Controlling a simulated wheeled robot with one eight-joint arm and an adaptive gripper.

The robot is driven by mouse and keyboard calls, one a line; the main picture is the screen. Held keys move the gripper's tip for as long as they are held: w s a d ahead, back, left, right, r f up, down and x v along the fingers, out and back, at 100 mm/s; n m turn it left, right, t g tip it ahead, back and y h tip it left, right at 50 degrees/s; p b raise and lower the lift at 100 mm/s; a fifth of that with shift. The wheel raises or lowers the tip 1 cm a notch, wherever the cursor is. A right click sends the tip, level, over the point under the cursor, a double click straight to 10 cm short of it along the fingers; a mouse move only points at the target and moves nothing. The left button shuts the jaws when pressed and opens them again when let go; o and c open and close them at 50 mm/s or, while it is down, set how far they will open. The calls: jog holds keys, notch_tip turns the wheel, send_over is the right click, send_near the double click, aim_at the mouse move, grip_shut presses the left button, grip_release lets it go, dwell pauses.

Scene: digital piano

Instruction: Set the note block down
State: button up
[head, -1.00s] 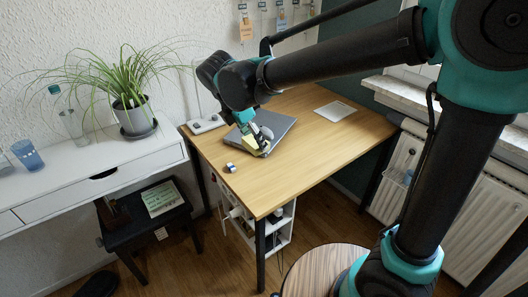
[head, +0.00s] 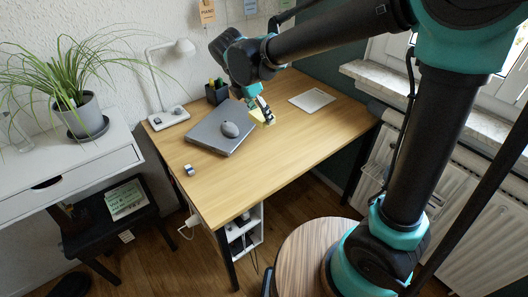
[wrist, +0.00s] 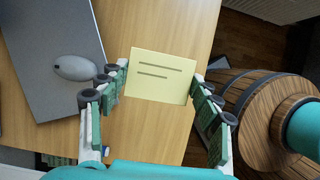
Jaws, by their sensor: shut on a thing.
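The note block is a pale yellow square pad with two dark lines, seen in the wrist view (wrist: 158,78) between my fingers. In the head view the note block (head: 268,118) shows as a small yellow patch at my fingertips, over bare wood to the right of the laptop. My gripper (head: 262,110) is shut on the note block, with a finger at its left and right edges in the wrist view (wrist: 161,77). The wooden desk (head: 270,150) lies beneath it. I cannot tell whether the block's underside touches the desk.
A grey closed laptop (head: 205,134) with a mouse (head: 230,129) on it lies left of my gripper. A white flat pad (head: 312,100) lies to the right. A pen holder (head: 216,93), a lamp (head: 184,48) and a small object (head: 189,170) stand around. The desk's front is clear.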

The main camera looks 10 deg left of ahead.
notch_tip(320, 180, down, 17)
jog(key=shift+f, duration=0.1)
dwell(0.4)
jog(key=shift+f, duration=0.15)
jog(key=o, duration=1.2)
jog(key=v, duration=1.2)
jog(key=w+d+m+y, duration=0.1)
jog(key=w+d+m, duration=0.1)
jog(key=d+m, duration=0.75)
jog(key=s+d+f+m, duration=0.2)
jog(key=d+m, duration=0.4)
jog(key=d, duration=0.3)
jog(key=s+d+f+m+y, duration=0.1)
jog(key=s+d+f+m, duration=0.1)
jog(key=d+m, duration=0.4)
jog(key=s+d+f+m+y, duration=0.1)
jog(key=s+d+m, duration=0.3)
jog(key=d, duration=0.7)
jog(key=shift+s+d+f+m+t, duration=0.3)
jog(key=shift+d+f+m+t, duration=0.15)
jog(key=shift+m, duration=0.6)
